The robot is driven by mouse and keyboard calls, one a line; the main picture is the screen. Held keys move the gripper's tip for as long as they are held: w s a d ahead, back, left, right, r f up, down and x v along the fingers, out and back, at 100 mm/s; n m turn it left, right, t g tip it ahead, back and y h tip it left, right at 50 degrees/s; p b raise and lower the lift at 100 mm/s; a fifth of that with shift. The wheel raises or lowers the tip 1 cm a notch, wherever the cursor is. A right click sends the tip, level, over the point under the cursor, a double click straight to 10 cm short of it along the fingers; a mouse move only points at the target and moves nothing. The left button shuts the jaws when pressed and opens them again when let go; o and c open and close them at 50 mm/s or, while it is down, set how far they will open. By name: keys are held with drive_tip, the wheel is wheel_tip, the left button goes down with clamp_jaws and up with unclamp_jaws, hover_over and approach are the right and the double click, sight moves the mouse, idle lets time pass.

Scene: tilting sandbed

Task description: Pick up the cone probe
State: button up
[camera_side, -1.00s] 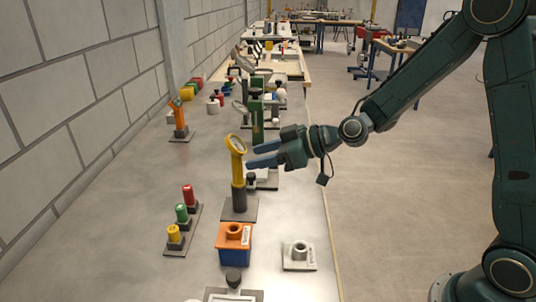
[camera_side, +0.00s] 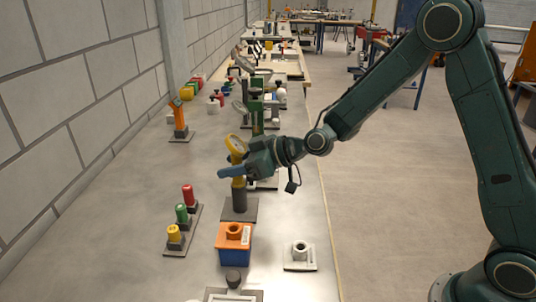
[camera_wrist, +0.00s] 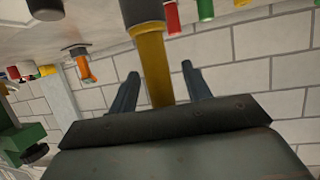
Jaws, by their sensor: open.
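The cone probe (camera_side: 238,185) looks to be the yellow tool with a round dial on top, upright in a dark holder (camera_side: 239,208) on a flat base. My gripper (camera_side: 226,173) is at the height of its yellow shaft, below the dial. Its blue fingers partly cover the shaft in the side view. In the wrist view, the yellow shaft (camera_wrist: 152,62) stands between the two spread fingers (camera_wrist: 160,80), with a gap on either side. The gripper is open and holds nothing. The probe's lower end is hidden in the holder.
A blue and orange box (camera_side: 235,246) stands in front of the holder. A white socket block (camera_side: 299,257) is at the right. A rack (camera_side: 185,235) with red, green and yellow pieces is at the left. An orange tool (camera_side: 179,119) stands farther back. The table's left part is clear.

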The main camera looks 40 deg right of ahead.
drive_tip(key=shift+w+a+f, duration=0.15)
drive_tip(key=shift+w+a, duration=0.15)
drive_tip(key=shift+w, duration=0.05)
drive_tip(key=shift+c, duration=0.4)
drive_tip(key=c, duration=0.8)
